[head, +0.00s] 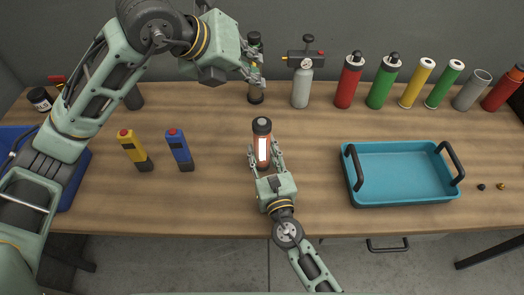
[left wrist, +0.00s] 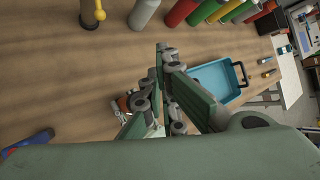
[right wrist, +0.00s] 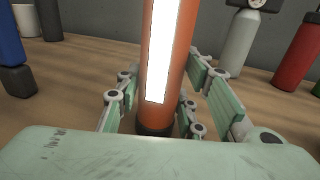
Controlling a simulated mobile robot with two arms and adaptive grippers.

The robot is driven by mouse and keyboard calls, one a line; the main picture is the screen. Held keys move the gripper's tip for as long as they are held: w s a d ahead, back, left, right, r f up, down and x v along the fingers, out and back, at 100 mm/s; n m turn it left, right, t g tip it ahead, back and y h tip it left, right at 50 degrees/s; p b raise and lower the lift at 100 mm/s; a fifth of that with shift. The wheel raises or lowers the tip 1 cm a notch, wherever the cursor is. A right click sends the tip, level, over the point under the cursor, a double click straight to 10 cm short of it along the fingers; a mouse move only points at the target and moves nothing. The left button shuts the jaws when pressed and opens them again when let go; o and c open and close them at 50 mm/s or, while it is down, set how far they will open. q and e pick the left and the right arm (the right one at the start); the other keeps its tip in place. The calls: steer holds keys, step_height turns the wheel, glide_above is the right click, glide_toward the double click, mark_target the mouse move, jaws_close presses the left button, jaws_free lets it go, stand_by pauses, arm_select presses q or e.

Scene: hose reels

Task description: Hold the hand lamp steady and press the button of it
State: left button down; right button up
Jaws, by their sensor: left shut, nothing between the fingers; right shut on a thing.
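The hand lamp (head: 262,137) is an orange tube with a dark cap, a dark base and a white strip. It stands upright on the table near the middle. My right gripper (head: 265,160) is shut on its body from the front; the right wrist view shows the lamp (right wrist: 160,60) between the fingers. In the left wrist view the lamp (left wrist: 124,103) is mostly hidden behind my left fingers.
A yellow device (head: 132,147) and a blue device (head: 179,148) stand left of the lamp. A teal tray (head: 400,203) lies to the right. Several bottles and cylinders, including a grey one (head: 301,88) and a red one (head: 348,82), line the back. The table around the lamp is clear.

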mark_target(262, 122)
arm_select(q)
step_height(262, 122, down, 9)
steer(key=shift+r, duration=0.2)
stand_by(0.3)
stand_by(1.3)
steer(key=shift+f, duration=0.45)
steer(key=shift+f, duration=0.1)
stand_by(0.3)
steer(key=shift+r, duration=0.55)
